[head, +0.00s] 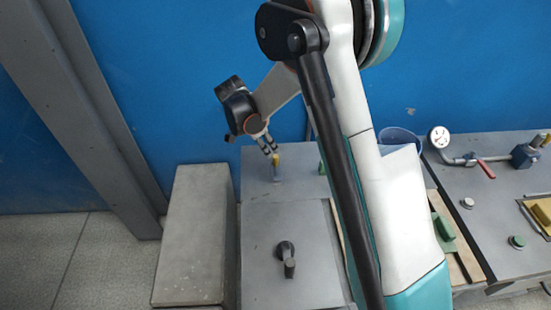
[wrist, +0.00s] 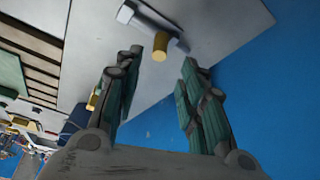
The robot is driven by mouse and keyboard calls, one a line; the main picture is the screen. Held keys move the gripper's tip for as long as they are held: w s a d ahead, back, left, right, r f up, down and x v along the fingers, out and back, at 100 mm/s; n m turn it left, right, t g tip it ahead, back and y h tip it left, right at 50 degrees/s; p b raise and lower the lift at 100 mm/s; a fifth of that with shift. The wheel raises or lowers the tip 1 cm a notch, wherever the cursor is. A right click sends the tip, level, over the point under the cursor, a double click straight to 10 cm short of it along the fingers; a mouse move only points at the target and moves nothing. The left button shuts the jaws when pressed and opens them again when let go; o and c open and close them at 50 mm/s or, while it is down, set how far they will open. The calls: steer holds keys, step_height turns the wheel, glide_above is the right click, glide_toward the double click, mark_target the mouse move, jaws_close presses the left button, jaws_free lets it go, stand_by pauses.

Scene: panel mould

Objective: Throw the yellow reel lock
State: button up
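The yellow reel lock (head: 277,160) is a small yellow-tipped lever on the far part of the grey panel (head: 262,208). In the wrist view its yellow end (wrist: 160,47) sticks out from a grey metal bar and lies between and beyond my fingertips. My gripper (head: 270,146) is just above and beside the lock in the head view. In the wrist view my gripper (wrist: 160,72) is open, with nothing between its green-padded fingers. I cannot tell from the head view whether a finger touches the lock.
A dark crank handle (head: 287,257) stands on the panel nearer to me. A grey block (head: 192,235) is at the left, and a blue wall (head: 170,90) rises close behind. A gauge (head: 438,137) and a red lever (head: 486,169) are at the right. My arm hides the middle.

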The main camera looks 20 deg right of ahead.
mark_target(275, 157)
steer(key=b+x, duration=0.1)
steer(key=x, duration=0.7)
steer(key=shift+d+f, duration=0.1)
steer(key=shift+f, duration=0.15)
steer(key=shift+c, duration=0.6)
steer(key=shift+b, duration=0.3)
jaws_close()
